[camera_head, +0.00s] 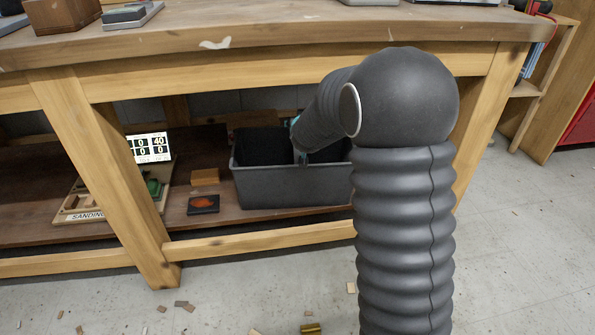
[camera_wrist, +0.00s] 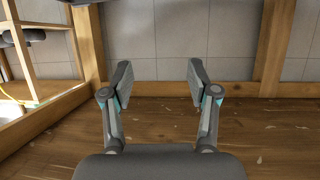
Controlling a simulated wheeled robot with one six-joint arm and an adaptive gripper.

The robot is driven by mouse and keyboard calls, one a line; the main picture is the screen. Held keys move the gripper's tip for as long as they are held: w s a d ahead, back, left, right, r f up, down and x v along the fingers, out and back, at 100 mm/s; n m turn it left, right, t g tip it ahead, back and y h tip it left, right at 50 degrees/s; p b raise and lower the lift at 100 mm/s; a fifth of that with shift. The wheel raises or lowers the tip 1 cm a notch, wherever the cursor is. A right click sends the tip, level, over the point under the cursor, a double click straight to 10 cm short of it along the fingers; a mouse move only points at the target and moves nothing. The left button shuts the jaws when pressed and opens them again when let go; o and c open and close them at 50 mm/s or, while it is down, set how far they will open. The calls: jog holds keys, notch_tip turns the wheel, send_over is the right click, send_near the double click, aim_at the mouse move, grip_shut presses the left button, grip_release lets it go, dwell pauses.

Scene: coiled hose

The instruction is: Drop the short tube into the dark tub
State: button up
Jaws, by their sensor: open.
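The dark tub (camera_head: 290,188) stands on the lower shelf of the workbench in the head view. Its right part is hidden behind my arm. My gripper (camera_head: 300,150) shows only in part there, with a grey and teal finger at the tub's opening; I cannot tell how deep it reaches. In the wrist view my gripper (camera_wrist: 160,82) is open, with its two fingers apart and nothing between them. I cannot make out the short tube in either view.
The workbench top (camera_head: 250,38) overhangs the shelf. A wooden block (camera_head: 205,177), a dark box (camera_head: 203,204) and a sanding board (camera_head: 85,212) lie left of the tub. Wood scraps and a yellowish piece (camera_head: 311,328) lie on the floor. A grey wall (camera_wrist: 180,40) shows beyond my fingers.

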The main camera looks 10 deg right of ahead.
jog(key=shift+v, duration=2.55)
